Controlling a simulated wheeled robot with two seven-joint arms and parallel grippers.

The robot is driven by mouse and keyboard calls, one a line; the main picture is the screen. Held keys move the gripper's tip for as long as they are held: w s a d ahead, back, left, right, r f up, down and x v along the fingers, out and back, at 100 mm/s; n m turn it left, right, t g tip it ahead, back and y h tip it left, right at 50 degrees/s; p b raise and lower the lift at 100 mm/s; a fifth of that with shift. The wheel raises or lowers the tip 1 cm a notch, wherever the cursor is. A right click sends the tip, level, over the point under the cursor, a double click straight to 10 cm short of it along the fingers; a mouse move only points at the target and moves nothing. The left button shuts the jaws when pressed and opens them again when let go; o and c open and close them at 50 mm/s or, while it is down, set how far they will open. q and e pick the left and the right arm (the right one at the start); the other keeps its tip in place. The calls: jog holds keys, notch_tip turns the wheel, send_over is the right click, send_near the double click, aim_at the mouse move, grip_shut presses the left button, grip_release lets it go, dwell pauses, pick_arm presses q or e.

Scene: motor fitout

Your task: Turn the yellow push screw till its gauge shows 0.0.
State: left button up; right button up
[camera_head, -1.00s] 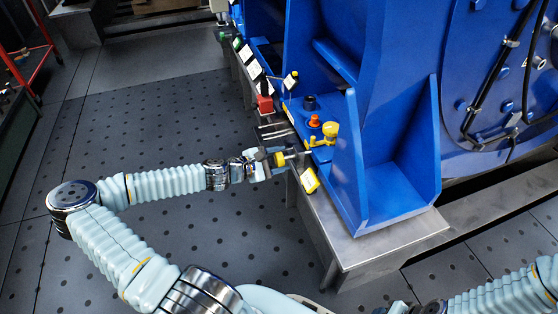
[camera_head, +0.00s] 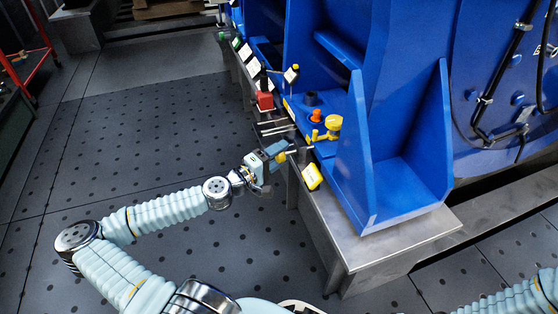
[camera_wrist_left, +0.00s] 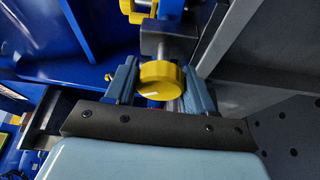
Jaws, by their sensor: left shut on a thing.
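The yellow push screw (camera_head: 281,157) sticks out from the near side of the blue machine foot, at the edge of the steel plinth. Its round yellow head also shows in the left wrist view (camera_wrist_left: 158,80), with a white mark on its face. My left gripper (camera_head: 270,161) is shut on this head, one finger on each side (camera_wrist_left: 160,88). A yellow-framed gauge (camera_head: 312,177) with a pale face hangs just right of the screw; its reading is too small to make out. My right gripper is out of view.
A yellow knob (camera_head: 333,122) and an orange cap (camera_head: 316,115) stand on the blue foot above the screw. A red block (camera_head: 265,101) and several white-faced tags are further back along the plinth (camera_head: 375,250). The dark dotted floor (camera_head: 130,150) at left is open.

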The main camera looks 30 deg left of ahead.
pick_arm(q)
jog(key=m, duration=0.1)
jog(key=m+t, duration=0.1)
jog(key=m, duration=0.1)
jog(key=shift+d+f+m+h+b, duration=0.15)
jog(key=shift+m+h+b, duration=0.15)
jog(key=shift+h+b, duration=0.1)
jog(key=shift+m+t+h, duration=0.3)
jog(key=shift+m+h, duration=0.3)
jog(key=shift+m, duration=0.7)
jog(key=o, duration=1)
jog(key=v, duration=1.4)
jog(key=shift+w, duration=0.1)
